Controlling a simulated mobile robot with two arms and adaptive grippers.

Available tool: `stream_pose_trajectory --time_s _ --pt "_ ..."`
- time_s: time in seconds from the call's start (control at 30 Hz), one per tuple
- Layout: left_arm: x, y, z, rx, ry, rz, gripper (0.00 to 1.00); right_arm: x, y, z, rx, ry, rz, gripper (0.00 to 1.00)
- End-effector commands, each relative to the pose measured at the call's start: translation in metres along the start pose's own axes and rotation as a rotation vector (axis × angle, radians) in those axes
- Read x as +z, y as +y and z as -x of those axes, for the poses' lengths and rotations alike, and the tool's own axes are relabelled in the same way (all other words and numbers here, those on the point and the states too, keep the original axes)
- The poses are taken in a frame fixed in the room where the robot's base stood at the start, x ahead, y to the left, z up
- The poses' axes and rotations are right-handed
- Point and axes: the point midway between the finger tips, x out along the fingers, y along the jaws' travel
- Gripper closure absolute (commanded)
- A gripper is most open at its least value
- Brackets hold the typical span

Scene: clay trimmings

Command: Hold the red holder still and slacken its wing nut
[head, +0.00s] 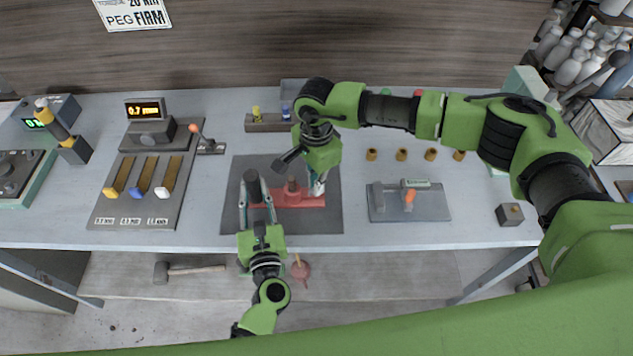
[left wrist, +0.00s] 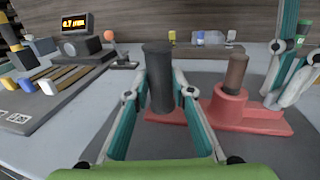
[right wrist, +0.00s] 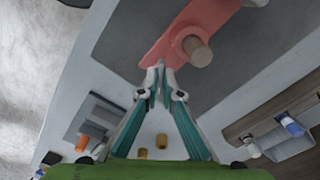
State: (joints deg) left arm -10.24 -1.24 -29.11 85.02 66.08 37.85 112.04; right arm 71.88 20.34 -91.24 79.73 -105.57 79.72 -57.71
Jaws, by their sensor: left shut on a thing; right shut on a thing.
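The red holder (head: 300,199) lies on a dark grey mat (head: 325,222). A brown peg (left wrist: 236,75) stands upright in its raised boss (left wrist: 229,104). A dark grey upright cylinder (left wrist: 158,75) stands at the holder's left end. My left gripper (head: 257,204) is shut on that cylinder from the front; its fingers show on both sides of it in the left wrist view. My right gripper (head: 318,187) is shut at the holder's right end, its tips together at the red body in the right wrist view (right wrist: 160,70). I cannot make out the wing nut; the right fingers may hide it.
A board with three coloured slides (head: 140,205) and a display is at left. A grey fixture with an orange-tipped lever (head: 425,205) is at right. Several brass-coloured pegs (head: 401,155) stand behind it. A small block (head: 510,214) sits near the front right edge.

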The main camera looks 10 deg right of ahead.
Motion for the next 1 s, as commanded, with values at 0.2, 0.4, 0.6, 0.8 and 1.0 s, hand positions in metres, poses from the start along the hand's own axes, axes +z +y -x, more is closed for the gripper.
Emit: stream_pose_trajectory --time_s 0.2,0.4,0.6,0.8,1.0 --pt "-0.002 0.0 0.001 0.0 0.003 -0.002 1.0 0.001 -0.001 0.001 -0.001 -0.001 0.005 1.0" --pt "-0.002 0.0 0.001 -0.001 0.003 -0.002 1.0 0.001 0.0 0.001 -0.001 -0.001 0.004 0.79" --pt "-0.002 0.0 0.001 0.0 0.003 -0.001 1.0 0.0 0.0 0.0 -0.001 0.0 0.003 0.77" --pt "-0.002 0.0 0.001 0.0 0.003 0.0 1.0 0.0 0.0 0.003 -0.001 0.0 0.002 0.77" --pt "-0.002 0.0 0.001 0.0 0.003 0.001 1.0 0.0 -0.002 0.032 -0.006 0.0 0.003 0.77"
